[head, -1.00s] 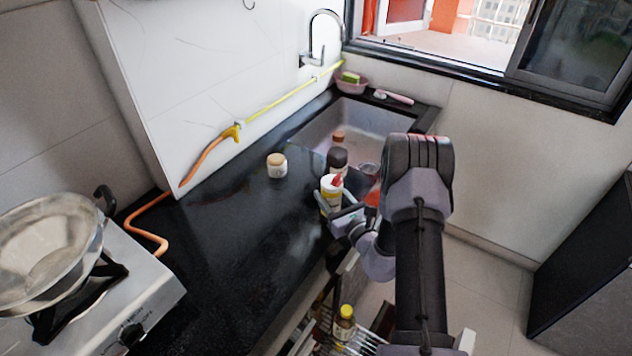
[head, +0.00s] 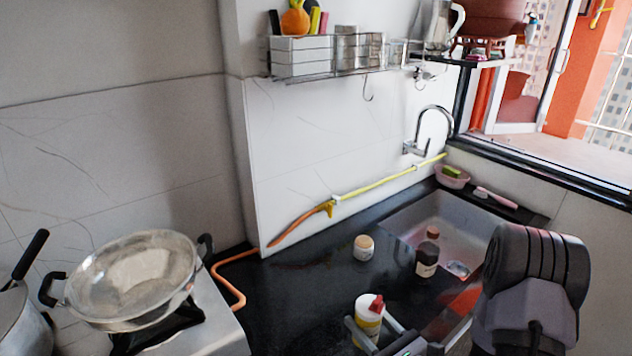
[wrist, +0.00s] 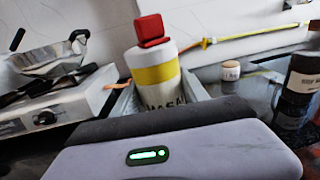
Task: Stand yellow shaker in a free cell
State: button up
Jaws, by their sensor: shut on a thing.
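The yellow shaker (head: 369,314) is a white cylinder with a yellow band and a red cap. It stands upright between the fingers of my gripper (head: 374,334), which is shut on it, over the black counter near the sink's near side. In the wrist view the shaker (wrist: 156,82) shows large, with dark lettering below the yellow band and the red cap tipped up. Its base is hidden, so I cannot tell whether it touches the counter. No cells can be made out in the current views.
A cream-lidded jar (head: 364,247) and a dark bottle (head: 427,259) stand near the sink (head: 465,225). A steel pan (head: 140,275) sits on the stove at left. A wall rack (head: 335,72) hangs above. The counter (head: 290,295) between stove and shaker is clear.

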jog(key=w+d+f+m+t+h, duration=0.1)
jog(key=w+d+f+m+h, duration=0.1)
jog(key=d, duration=0.7)
jog(key=w+d+f+m+t+h, duration=0.1)
jog(key=d+f+h, duration=0.3)
jog(key=d, duration=0.5)
jog(key=shift+w+d+m+h, duration=0.2)
jog(key=shift+w+m+h, duration=0.4)
jog(key=shift+w+m, duration=0.3)
jog(key=w+a+b, duration=0.1)
jog(key=w, duration=0.4)
jog(key=w+a+f+b, duration=0.1)
jog(key=w+a, duration=0.1)
jog(key=w, duration=0.3)
jog(key=w+a+b, duration=0.1)
jog(key=w+a, duration=0.1)
jog(key=w, duration=0.3)
jog(key=shift+w+f, duration=0.15)
jog(key=shift+f, duration=0.15)
jog(key=shift+d+f+b, duration=0.1)
jog(key=shift+f+b, duration=0.95)
jog(key=shift+f, duration=0.7)
jog(key=o, duration=1.5)
jog(key=shift+c, duration=0.2)
jog(key=shift+r, duration=0.1)
